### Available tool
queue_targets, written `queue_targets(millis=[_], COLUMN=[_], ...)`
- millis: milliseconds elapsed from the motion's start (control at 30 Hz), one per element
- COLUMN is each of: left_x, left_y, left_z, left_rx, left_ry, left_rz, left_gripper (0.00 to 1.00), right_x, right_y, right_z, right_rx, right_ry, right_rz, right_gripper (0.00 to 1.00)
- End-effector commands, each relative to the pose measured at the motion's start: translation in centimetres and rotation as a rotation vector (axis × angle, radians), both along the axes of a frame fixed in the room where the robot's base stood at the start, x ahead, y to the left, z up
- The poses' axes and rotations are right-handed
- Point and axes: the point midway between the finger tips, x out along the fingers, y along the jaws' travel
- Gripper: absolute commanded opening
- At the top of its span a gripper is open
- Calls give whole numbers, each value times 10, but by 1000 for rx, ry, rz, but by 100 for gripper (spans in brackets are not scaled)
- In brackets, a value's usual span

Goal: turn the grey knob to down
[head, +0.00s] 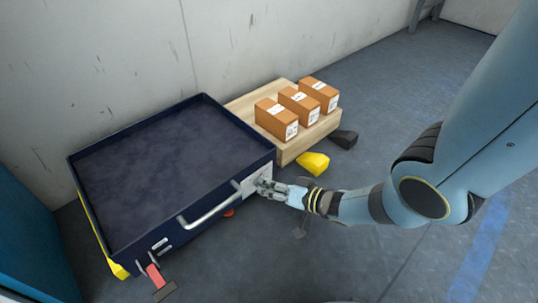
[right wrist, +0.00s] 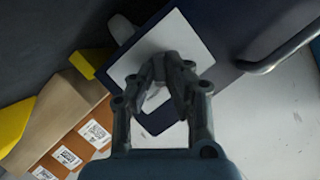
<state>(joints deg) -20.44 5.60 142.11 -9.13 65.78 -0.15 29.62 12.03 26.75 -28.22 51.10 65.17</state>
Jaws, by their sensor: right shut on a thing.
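The grey knob (right wrist: 156,98) is mostly hidden by my right fingers; a light grey part shows between them in the right wrist view. Which way it points I cannot tell. It sits at a pale square plate (right wrist: 198,32) on the dark blue box; the plate (head: 250,186) is at the right end of the box's front in the head view. My right gripper (head: 262,184) reaches it from the right. In the right wrist view the gripper (right wrist: 168,72) has its fingertips close together, shut on the knob. My left gripper is not in view.
The open dark blue box (head: 170,165) has a silver handle (head: 210,208) beside the plate. A wooden pallet (head: 290,150) behind it carries three brown labelled cartons (head: 299,102). A yellow piece (head: 314,163) lies at the pallet's corner. The floor at right is largely clear.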

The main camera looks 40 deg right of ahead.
Motion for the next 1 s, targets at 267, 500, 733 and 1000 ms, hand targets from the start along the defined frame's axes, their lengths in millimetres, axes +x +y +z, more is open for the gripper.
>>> queue_targets(millis=[267, 500, 733, 1000], left_x=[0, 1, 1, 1], left_y=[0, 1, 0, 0], left_z=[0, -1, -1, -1], left_rx=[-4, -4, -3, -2], left_ry=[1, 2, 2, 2], left_rz=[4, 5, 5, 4], left_gripper=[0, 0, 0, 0], right_x=[-1, -1, 0, -9], right_y=[-1, -1, 0, -3], right_z=[-1, -1, 0, 1], right_rx=[5, 4, 5, 3], right_ry=[3, 2, 1, 2], right_rz=[-1, -1, -1, 0], right_gripper=[0, 24, 35, 35])
